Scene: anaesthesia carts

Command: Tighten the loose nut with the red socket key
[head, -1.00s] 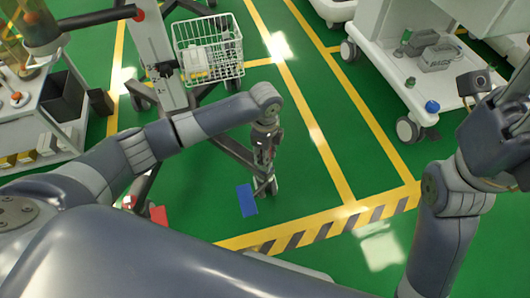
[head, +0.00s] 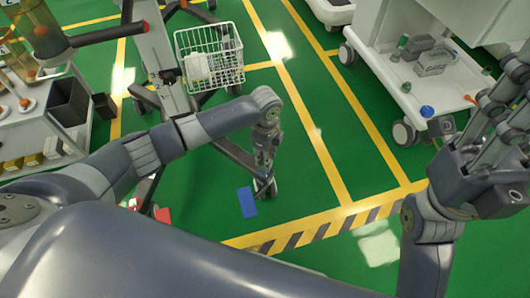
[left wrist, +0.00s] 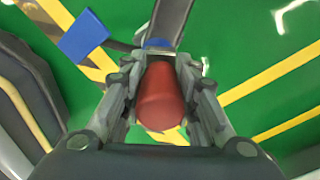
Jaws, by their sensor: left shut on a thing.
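My left gripper (head: 264,172) points down near the end of a dark stand leg in the head view. In the left wrist view its two fingers (left wrist: 160,100) are shut on a rounded red thing, which looks like the red socket key (left wrist: 160,95). The key's lower end is hidden, and in the head view the gripper covers most of it. I cannot make out the loose nut in either view. My right gripper (head: 503,95) is at the right edge of the head view, partly cut off. Its fingers point up and stand apart, with nothing seen between them.
A wheeled stand with a white wire basket (head: 210,57) stands at the upper middle. A blue plate (head: 246,202) lies by its leg. A white cart (head: 450,85) is at upper right, another cart (head: 40,120) at left. Green floor with yellow lines is clear between.

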